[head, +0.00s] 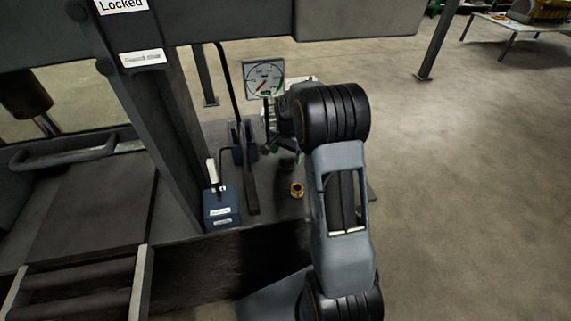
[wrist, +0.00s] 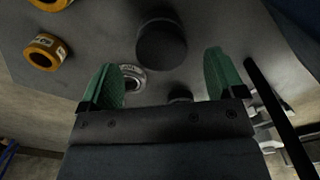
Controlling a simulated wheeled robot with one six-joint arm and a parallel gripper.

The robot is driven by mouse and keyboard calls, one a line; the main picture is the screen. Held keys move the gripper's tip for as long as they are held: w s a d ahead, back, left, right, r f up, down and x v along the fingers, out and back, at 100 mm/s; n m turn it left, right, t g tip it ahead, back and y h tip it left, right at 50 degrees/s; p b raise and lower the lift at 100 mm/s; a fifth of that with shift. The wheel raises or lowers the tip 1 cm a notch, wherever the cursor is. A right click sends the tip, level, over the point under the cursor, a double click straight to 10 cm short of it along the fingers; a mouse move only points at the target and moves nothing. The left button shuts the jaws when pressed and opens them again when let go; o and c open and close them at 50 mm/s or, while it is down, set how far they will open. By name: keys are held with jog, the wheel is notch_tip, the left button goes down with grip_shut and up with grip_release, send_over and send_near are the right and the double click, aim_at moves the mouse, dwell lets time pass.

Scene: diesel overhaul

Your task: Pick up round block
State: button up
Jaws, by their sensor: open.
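A dark round block (wrist: 162,42), shaped like a short cylinder, stands on the grey bench top (wrist: 85,30) in the wrist view. What looks like the same block (head: 288,164) shows in the head view below my gripper, partly hidden by my arm. My gripper (wrist: 161,60) is open, with its green fingers spread and nothing held between them. In the wrist view the block appears beyond the fingertips, between the left and right finger. I cannot tell the exact gap.
A yellow ring (head: 297,190) lies near the block; two show in the wrist view, one of them (wrist: 44,52) whole. A silver ring (wrist: 132,76) and a smaller dark round piece (wrist: 180,94) sit near the fingers. A blue lever stand (head: 221,208) and a dial gauge (head: 264,79) stand close by.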

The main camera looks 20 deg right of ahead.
aim_at(287, 159)
jog(key=shift+w+f, duration=0.15)
jog(key=shift+f, duration=1.95)
jog(key=shift+c, duration=0.3)
jog(key=c, duration=0.9)
jog(key=shift+r, duration=0.1)
jog(key=shift+c, duration=0.2)
jog(key=shift+r, duration=0.1)
